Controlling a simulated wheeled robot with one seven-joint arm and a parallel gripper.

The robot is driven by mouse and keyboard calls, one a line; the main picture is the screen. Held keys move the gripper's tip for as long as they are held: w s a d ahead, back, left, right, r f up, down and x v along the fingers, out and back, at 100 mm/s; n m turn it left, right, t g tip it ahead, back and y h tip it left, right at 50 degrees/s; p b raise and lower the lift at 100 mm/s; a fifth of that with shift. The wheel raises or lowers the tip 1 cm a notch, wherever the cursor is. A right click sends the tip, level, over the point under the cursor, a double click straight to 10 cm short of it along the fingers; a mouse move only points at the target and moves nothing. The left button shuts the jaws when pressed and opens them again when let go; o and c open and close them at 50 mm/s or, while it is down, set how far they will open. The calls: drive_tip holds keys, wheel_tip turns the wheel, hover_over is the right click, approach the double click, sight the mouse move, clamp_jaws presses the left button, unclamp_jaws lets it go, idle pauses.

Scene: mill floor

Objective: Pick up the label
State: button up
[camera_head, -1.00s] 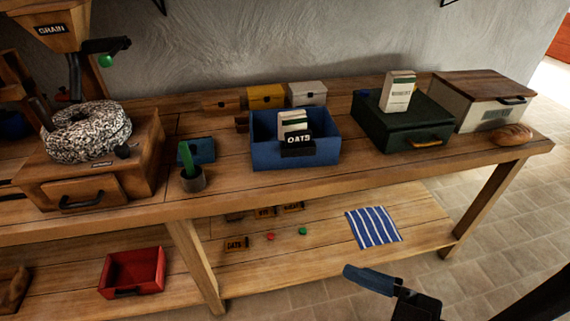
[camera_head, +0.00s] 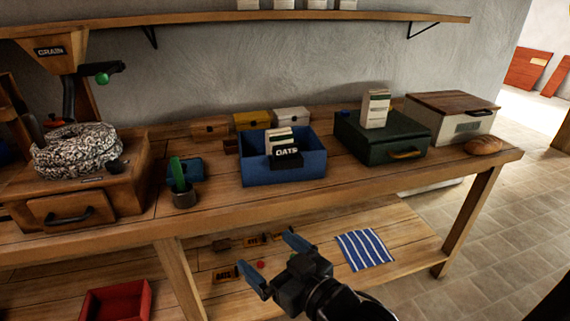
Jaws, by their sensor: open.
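Several small wooden labels with dark lettering lie on the lower shelf. One label (camera_head: 224,274) lies left of my gripper, near the shelf's front. Two more labels, one (camera_head: 256,240) beside another (camera_head: 277,237), lie farther back. My gripper (camera_head: 275,261) is open, its two blue fingers spread, and it appears in front of the lower shelf with nothing held. A black OATS plate (camera_head: 287,159) shows on the blue box (camera_head: 243,168) on the bench top. I cannot tell how far my gripper is from the shelf labels.
A red token (camera_head: 260,264) lies near my gripper. A striped cloth (camera_head: 364,249) lies to the right on the lower shelf (camera_head: 405,228). A red tray (camera_head: 117,292) is at lower left. The bench top's front edge (camera_head: 330,194) overhangs the lower shelf.

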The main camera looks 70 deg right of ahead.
sight(287, 152)
drive_tip(key=w+d+r+m+g+h+b, duration=0.1)
drive_tip(key=w+d+h, duration=0.1)
drive_tip(key=d, duration=0.6)
drive_tip(key=w+d+r+m+g+h+b, duration=0.1)
drive_tip(key=w+d+r+m+h+b, duration=0.1)
drive_tip(key=d, duration=0.7)
drive_tip(key=w+d+r+m+g+h+b, duration=0.1)
drive_tip(key=w+d+h+b, duration=0.1)
drive_tip(key=d, duration=0.6)
drive_tip(key=shift+w+d+r+m, duration=0.25)
drive_tip(key=shift+w+m, duration=0.05)
drive_tip(key=shift+w, duration=0.05)
drive_tip(key=p+x, duration=0.1)
drive_tip(key=x, duration=0.6)
drive_tip(key=shift+w+d, duration=0.1)
drive_tip(key=shift+d, duration=0.1)
drive_tip(key=shift+f, duration=0.1)
drive_tip(key=c, duration=1)
